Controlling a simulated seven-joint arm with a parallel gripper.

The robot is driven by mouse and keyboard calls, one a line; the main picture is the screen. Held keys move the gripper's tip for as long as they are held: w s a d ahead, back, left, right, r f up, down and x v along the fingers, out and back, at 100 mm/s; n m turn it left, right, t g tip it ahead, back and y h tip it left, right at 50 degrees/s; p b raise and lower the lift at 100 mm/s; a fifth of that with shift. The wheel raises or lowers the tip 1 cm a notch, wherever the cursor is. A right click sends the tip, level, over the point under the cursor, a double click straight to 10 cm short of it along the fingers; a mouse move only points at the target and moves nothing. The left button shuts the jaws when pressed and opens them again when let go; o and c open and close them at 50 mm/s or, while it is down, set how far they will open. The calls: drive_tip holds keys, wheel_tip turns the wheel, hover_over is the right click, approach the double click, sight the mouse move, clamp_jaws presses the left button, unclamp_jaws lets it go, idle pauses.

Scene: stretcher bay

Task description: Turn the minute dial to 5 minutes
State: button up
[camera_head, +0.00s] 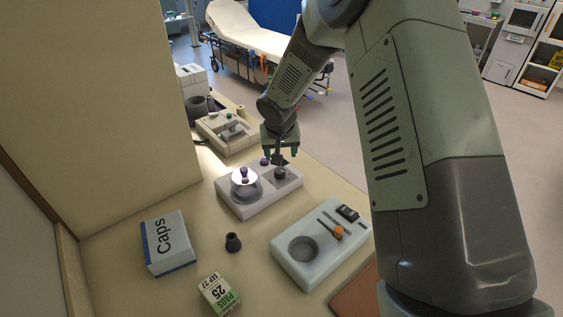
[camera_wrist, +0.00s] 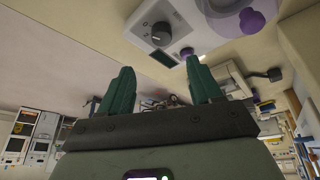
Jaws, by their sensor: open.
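A white device (camera_head: 258,205) stands on the counter in the head view, with a dark round dial (camera_head: 280,174) on its right part. My gripper (camera_head: 281,154) points down over the dial's end of the device. In the wrist view my gripper (camera_wrist: 160,72) has its two green fingers apart with nothing between them. The fingers appear clear of the dial.
The device also has a round lid with a purple knob (camera_head: 244,174) and a small purple button (camera_head: 264,161). A pale unit (camera_head: 285,257) with an orange knob, a Caps box (camera_head: 167,243), a small green-white box (camera_head: 218,294) and a beige device (camera_head: 222,136) stand around it.

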sight(280, 171)
drive_tip(key=x, duration=1.1)
drive_tip(key=shift+a+f, duration=0.15)
drive_tip(key=shift+f, duration=0.15)
drive_tip(key=shift+c, duration=0.5)
drive_tip(key=c, duration=0.9)
